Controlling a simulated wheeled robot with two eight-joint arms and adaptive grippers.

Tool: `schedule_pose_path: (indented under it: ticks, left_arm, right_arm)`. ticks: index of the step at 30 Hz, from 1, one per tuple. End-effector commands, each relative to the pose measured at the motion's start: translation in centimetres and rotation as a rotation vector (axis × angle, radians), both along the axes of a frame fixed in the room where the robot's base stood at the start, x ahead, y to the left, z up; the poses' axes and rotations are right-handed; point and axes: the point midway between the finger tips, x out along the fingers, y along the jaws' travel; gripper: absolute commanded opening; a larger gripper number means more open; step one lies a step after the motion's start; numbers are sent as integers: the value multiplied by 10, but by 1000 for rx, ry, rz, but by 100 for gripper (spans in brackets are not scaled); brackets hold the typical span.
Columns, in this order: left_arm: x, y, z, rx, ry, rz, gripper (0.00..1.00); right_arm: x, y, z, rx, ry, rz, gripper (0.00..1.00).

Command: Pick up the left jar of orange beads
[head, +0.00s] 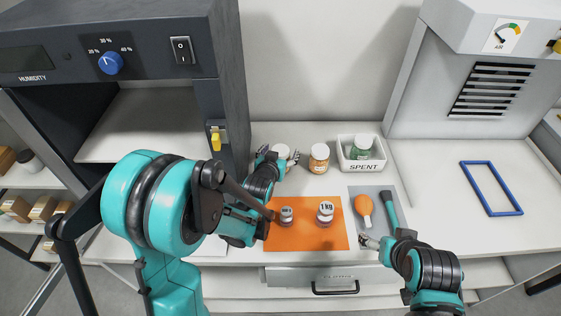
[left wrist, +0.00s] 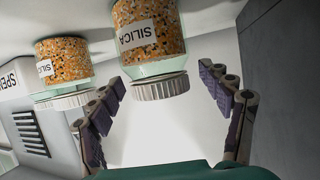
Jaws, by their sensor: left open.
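The left jar of orange beads shows in the head view only as a white lid (head: 281,149) between my left gripper's fingers; its body is mostly hidden. In the left wrist view this jar (left wrist: 150,38) appears upside down, with a SILICA label and ribbed white lid. My left gripper (head: 279,157) is open, its fingers (left wrist: 163,78) spread to either side of the jar's lid end. I see no clear contact. A second orange-bead jar (head: 319,158) stands just right of it, also at left in the wrist view (left wrist: 63,67). My right gripper (head: 366,242) is low at the right, its opening unclear.
A white SPENT bin (head: 347,164) holds a jar of green beads (head: 361,147). An orange mat (head: 305,240) bears two weights, one marked 1 kg (head: 325,212). A grey mat holds an orange tool (head: 364,206). The dark humidity cabinet (head: 226,85) stands close at left.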

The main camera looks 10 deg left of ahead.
Motion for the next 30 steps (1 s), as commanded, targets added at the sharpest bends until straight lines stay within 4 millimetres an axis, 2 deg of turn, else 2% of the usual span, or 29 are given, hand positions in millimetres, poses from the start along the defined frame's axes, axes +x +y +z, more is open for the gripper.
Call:
schedule_pose_path:
  ticks: [3, 9, 10, 14, 15, 22, 24, 30]
  left_arm:
    - [-1, 0, 1, 0, 0, 0, 76]
    - [-1, 0, 1, 0, 1, 0, 23]
    - [-1, 0, 1, 0, 1, 0, 19]
    - [-1, 0, 1, -1, 1, 0, 19]
    - [-1, 0, 0, -1, 1, 0, 13]
    - [-1, 0, 6, -1, 3, 0, 12]
    - [-1, 0, 15, -1, 2, 0, 0]
    - [-1, 0, 60, 0, 1, 0, 0]
  right_arm:
    - [0, 0, 1, 0, 0, 0, 79]
    - [0, 0, 1, 0, 0, 0, 79]
    - [0, 0, 1, 0, 0, 0, 79]
    - [0, 0, 1, 0, 0, 0, 79]
    - [0, 0, 1, 0, 0, 0, 79]
    - [0, 0, 4, 0, 0, 0, 79]
    - [0, 0, 9, 0, 0, 0, 79]
    - [0, 0, 31, 0, 0, 0, 79]
